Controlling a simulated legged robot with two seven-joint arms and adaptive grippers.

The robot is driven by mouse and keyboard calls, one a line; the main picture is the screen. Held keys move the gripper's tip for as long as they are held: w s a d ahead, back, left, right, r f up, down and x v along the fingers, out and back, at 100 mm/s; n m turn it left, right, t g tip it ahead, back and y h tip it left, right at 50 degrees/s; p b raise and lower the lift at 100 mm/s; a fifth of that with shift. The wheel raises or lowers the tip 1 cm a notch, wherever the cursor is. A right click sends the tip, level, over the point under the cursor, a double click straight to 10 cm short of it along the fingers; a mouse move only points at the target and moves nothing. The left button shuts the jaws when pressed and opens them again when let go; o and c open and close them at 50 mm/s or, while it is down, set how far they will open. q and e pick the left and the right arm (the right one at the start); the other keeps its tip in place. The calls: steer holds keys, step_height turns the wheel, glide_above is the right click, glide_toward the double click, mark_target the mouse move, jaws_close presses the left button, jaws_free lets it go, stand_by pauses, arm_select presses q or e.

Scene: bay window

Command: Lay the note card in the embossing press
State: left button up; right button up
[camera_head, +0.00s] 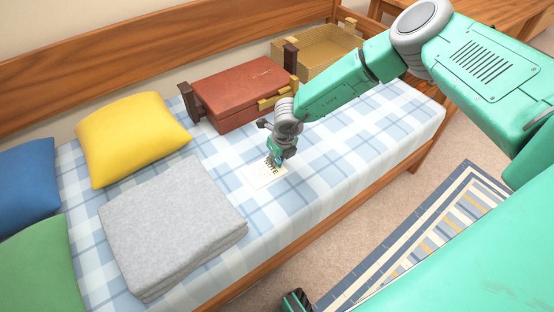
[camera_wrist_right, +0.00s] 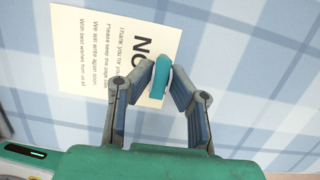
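The note card (camera_head: 267,175) is a cream sheet with black print, lying on the checked bedspread. It fills the upper left of the right wrist view (camera_wrist_right: 100,50), with a teal tab (camera_wrist_right: 160,78) standing on its right part. My right gripper (camera_wrist_right: 161,72) has a fingertip against each side of this tab. In the head view the right gripper (camera_head: 275,158) is low over the card and hides part of it. No thing is plainly an embossing press; a closed red box (camera_head: 238,92) with brown end pieces and brass-coloured fittings lies behind. My left gripper is not clearly seen.
An open woven tan tray (camera_head: 318,52) stands behind the red box. A folded grey blanket (camera_head: 170,225) lies left of the card, with yellow (camera_head: 132,138), blue (camera_head: 25,185) and green (camera_head: 42,265) cushions beyond. The bedspread right of the gripper is clear.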

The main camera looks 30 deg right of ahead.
steer(key=shift+o, duration=1.1)
steer(key=shift+r, duration=0.1)
steer(key=shift+r, duration=0.3)
steer(key=p+v, duration=0.4)
steer(key=v, duration=0.7)
steer(key=shift+r, duration=0.2)
